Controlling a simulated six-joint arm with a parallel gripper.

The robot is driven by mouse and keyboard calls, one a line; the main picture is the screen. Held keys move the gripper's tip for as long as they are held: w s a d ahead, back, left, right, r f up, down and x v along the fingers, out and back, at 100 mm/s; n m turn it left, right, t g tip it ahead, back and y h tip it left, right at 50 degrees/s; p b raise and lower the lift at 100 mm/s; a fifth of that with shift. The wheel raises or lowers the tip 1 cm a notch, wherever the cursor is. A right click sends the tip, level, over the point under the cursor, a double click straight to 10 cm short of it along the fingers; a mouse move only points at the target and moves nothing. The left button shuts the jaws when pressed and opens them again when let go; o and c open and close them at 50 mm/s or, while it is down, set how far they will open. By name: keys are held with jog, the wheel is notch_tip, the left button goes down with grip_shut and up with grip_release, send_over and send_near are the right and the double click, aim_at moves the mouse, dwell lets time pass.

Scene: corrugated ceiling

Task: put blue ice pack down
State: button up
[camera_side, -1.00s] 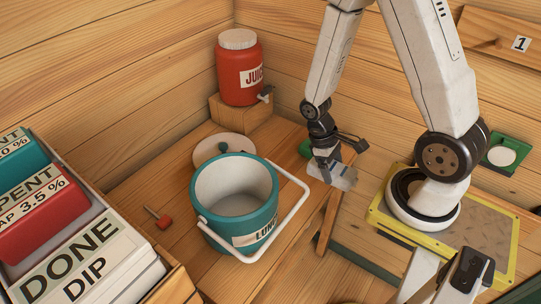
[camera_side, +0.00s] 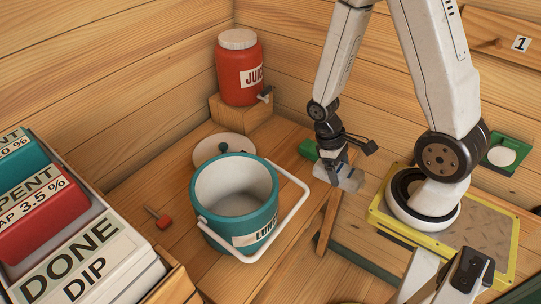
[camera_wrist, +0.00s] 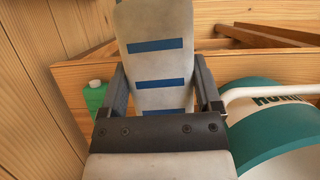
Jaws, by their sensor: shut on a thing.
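My gripper (camera_side: 334,158) is shut on the ice pack (camera_side: 350,178), a pale flat pack with blue stripes, and holds it right of the cooler. In the wrist view the pack (camera_wrist: 158,62) stands between the two dark fingers of my gripper (camera_wrist: 158,85), its stripes running across. Its lower end there is hidden by the gripper. In the side view the fingers cover part of it, and I cannot tell whether it touches the wood below.
An open teal cooler (camera_side: 207,217) with a white handle stands left of my gripper, its round lid (camera_side: 207,150) behind it. A green bottle (camera_wrist: 95,98) is close beside my gripper. A red juice jug (camera_side: 238,80) stands on a block at the back. A red-headed tool (camera_side: 164,222) lies left.

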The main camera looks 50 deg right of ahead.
aim_at(339, 168)
jog(key=shift+r, duration=0.1)
jog(key=shift+r, duration=5.4)
jog(key=w+a, duration=0.7)
jog(key=w, duration=0.4)
jog(key=w+a, duration=0.7)
jog(key=a, duration=0.5)
notch_tip(339, 168, down, 12)
jog(key=shift+d, duration=0.15)
jog(key=shift+f, duration=0.15)
jog(key=shift+f, duration=2.75)
jog(key=shift+f, duration=0.15)
